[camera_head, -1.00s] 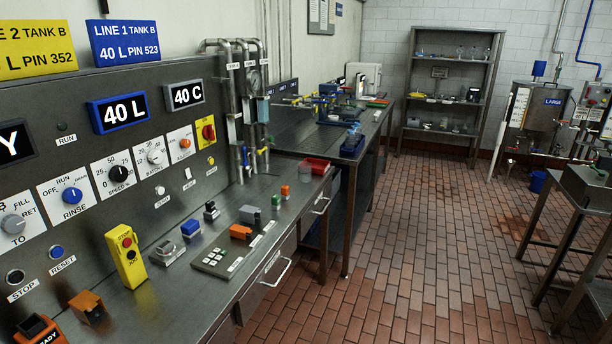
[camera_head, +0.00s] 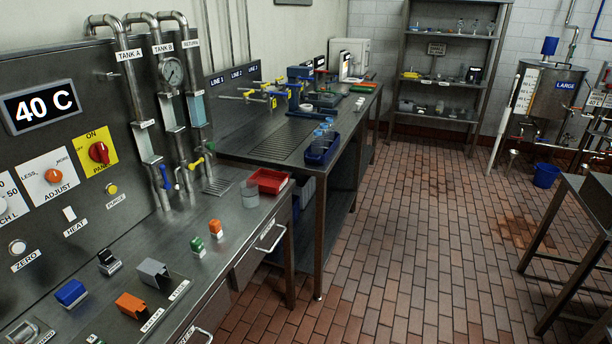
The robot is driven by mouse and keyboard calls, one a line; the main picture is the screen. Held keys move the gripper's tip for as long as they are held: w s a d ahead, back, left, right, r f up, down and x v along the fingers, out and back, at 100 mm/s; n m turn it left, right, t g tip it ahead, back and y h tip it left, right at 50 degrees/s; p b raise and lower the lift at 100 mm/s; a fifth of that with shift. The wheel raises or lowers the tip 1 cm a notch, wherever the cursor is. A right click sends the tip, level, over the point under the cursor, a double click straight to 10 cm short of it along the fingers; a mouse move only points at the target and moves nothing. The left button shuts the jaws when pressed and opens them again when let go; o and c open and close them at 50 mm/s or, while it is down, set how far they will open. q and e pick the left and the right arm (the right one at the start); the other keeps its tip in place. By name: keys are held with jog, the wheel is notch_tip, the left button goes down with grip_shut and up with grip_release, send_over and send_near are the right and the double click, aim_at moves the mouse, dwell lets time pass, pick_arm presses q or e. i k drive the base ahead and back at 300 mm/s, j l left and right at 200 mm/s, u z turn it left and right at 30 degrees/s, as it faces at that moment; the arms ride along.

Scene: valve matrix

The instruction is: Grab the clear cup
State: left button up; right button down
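A clear, greyish cup (camera_head: 249,197) stands upright near the far end of the steel counter (camera_head: 205,267). It is just left of and in front of a red tray (camera_head: 268,178), close to it; I cannot tell whether they touch. Neither of my grippers shows in the head view, and nothing holds the cup.
Pipes with a gauge (camera_head: 172,72) rise behind the cup. A second bench (camera_head: 336,156) holds a blue rack (camera_head: 322,150).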

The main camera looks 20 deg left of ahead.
aim_at(250, 191)
jog(key=i+l+u, duration=0.2)
jog(key=i, duration=0.4)
jog(key=i+u, duration=0.2)
jog(key=i, duration=0.4)
